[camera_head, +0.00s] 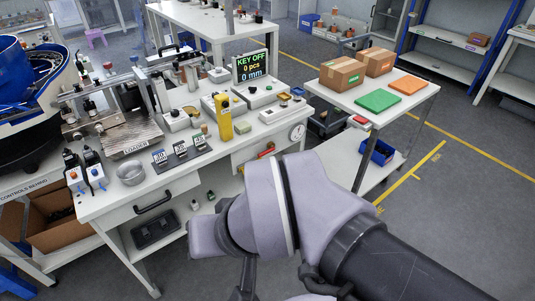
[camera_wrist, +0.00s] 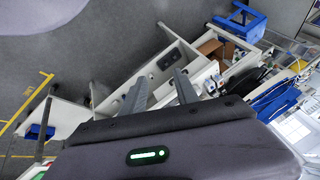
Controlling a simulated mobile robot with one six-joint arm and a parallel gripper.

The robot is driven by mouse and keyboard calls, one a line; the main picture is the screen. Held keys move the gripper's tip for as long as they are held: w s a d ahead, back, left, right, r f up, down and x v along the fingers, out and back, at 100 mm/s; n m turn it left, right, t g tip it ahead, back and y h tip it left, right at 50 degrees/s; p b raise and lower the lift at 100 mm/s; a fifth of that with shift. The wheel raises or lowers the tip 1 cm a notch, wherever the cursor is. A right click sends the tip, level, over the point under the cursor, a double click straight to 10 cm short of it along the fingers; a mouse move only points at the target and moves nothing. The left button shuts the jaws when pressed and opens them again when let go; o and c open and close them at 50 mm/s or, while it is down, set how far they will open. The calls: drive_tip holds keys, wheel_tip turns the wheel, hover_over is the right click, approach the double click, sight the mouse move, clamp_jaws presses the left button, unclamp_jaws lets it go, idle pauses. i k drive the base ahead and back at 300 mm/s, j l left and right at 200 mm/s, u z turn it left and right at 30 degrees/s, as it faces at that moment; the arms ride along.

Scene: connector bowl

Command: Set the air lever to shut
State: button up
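A small red and yellow part (camera_head: 266,152), which looks like the air lever, is on the front face of the white workbench (camera_head: 245,150), left of and below a round gauge (camera_head: 297,130). It is too small to tell its setting. My gripper (camera_wrist: 162,76) shows in the wrist view with two grey fingers apart and nothing between them. It is away from the bench, which shows tilted beyond the fingers. I cannot make out the lever in the wrist view. In the head view my arm hides the gripper's fingers.
A side table (camera_head: 345,97) with cartons stands right of the bench. Open grey floor lies at the right.

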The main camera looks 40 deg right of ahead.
sight(273, 148)
drive_tip(key=i+l, duration=0.1)
drive_tip(key=l, duration=0.35)
drive_tip(key=i+l, duration=0.15)
drive_tip(key=l, duration=0.35)
drive_tip(key=i+l, duration=0.1)
drive_tip(key=l, duration=0.35)
drive_tip(key=i+l, duration=0.15)
drive_tip(key=l, duration=0.3)
drive_tip(key=i+l, duration=0.1)
drive_tip(key=l, duration=0.35)
drive_tip(key=i+l, duration=0.1)
drive_tip(key=l, duration=0.4)
drive_tip(key=i+j+u, duration=0.05)
